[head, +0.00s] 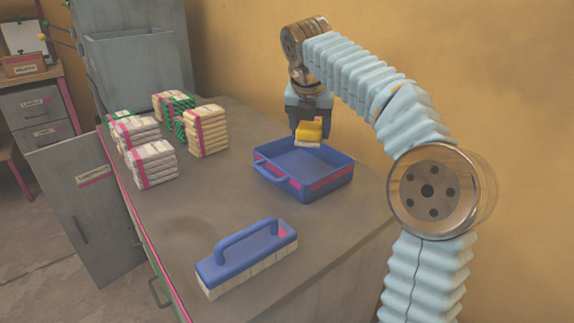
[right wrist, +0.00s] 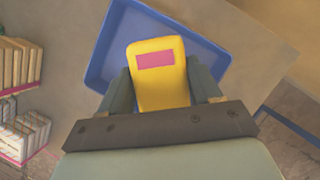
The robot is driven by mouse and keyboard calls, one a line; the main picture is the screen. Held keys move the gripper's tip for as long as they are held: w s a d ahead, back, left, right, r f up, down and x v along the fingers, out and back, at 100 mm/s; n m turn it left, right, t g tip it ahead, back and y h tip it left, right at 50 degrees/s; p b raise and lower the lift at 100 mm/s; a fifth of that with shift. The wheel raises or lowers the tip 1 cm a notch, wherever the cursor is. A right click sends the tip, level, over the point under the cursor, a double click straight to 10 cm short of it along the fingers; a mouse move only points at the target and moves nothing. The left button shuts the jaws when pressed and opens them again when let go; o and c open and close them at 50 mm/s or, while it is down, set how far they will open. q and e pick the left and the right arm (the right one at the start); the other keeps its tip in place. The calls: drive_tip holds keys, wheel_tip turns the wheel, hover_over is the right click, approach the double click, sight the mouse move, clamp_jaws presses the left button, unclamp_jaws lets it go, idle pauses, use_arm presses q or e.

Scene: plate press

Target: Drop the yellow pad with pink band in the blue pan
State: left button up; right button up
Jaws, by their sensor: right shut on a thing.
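The yellow pad with a pink band (head: 309,131) is held in my right gripper (head: 309,122), above the blue pan. In the right wrist view the yellow pad (right wrist: 158,80) sits between the two fingers of the right gripper (right wrist: 163,92), its pink patch facing the camera. The blue pan (head: 318,187) stands on the grey counter with a handle at its front left and pink strips on its side. It also shows in the right wrist view (right wrist: 112,45), behind the pad. Its visible floor is bare. My left gripper is not in view.
A blue-handled block brush (head: 247,258) lies on the counter (head: 215,210) at the front. Several banded stacks (head: 206,132) stand at the back left. A grey cabinet (head: 85,205) stands left of the counter. The counter between stacks and brush is clear.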

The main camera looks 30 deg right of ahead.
hover_over(309, 173)
drive_tip(key=shift+f, duration=2.5)
drive_tip(key=o, duration=1.1)
drive_tip(key=shift+v, duration=6.9)
